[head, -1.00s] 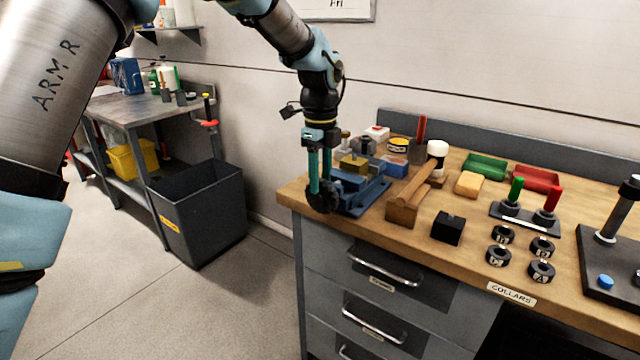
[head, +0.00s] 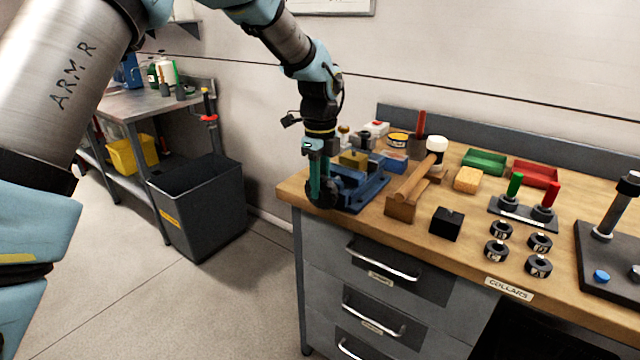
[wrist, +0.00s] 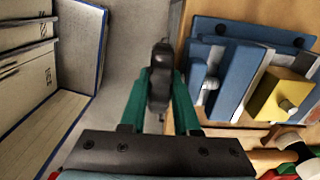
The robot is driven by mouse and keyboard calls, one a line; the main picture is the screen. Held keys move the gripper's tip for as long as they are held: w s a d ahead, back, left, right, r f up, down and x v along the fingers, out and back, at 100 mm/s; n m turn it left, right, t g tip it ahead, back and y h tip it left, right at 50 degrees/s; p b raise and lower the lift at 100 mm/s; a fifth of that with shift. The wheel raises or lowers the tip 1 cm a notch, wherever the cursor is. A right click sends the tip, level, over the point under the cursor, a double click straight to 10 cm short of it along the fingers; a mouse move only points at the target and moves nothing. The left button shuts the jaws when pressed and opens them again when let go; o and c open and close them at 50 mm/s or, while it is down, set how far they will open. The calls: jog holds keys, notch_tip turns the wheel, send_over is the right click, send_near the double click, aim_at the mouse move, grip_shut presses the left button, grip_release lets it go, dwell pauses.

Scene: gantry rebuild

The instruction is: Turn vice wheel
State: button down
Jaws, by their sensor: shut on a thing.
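The blue vice (head: 362,189) sits at the left front corner of the wooden bench; it also shows in the wrist view (wrist: 222,65). A brass-yellow block (head: 354,159) is at the vice, seen in the wrist view too (wrist: 283,97). The dark vice wheel (head: 322,193) is at the vice's front left end, at the bench edge. My gripper (head: 318,190) points down over the wheel, its green fingers shut on it. In the wrist view the wheel (wrist: 160,75) is seen edge-on between the two fingertips.
A wooden block with a mallet (head: 411,190) and a black block (head: 447,224) stand right of the vice. Several black collars (head: 496,250) lie further right. A grey bin (head: 198,205) stands on the floor to the left.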

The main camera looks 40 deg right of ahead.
aim_at(336, 198)
jog(key=shift+s+t, duration=0.1)
jog(key=shift+t, duration=0.2)
jog(key=t+b, duration=0.1)
jog(key=t+y+b, duration=0.1)
jog(key=t, duration=0.1)
jog(key=shift+s+d+f, duration=0.15)
jog(key=shift+s, duration=0.25)
jog(key=t+b, duration=0.1)
jog(key=t, duration=0.1)
jog(key=t+y+b, duration=0.1)
jog(key=t, duration=0.1)
jog(key=t+b, duration=0.1)
jog(key=shift+s+d+f+t, duration=0.1)
jog(key=shift+s+f+t, duration=0.1)
jog(key=shift+s+t, duration=0.2)
jog(key=t, duration=0.1)
jog(key=t+y+b, duration=0.1)
jog(key=t, duration=0.1)
jog(key=t+b, duration=0.1)
jog(key=t, duration=0.1)
jog(key=shift+s+d+f+y, duration=0.1)
jog(key=shift+s+f+y, duration=0.15)
jog(key=shift+f+y, duration=0.1)
jog(key=shift+f+t+y+b, duration=0.15)
jog(key=shift+t+y+b, duration=0.15)
jog(key=shift+t, duration=0.65)
jog(key=shift+f+t+y+b, duration=0.1)
jog(key=shift+t+y+b, duration=0.2)
jog(key=shift+t, duration=0.65)
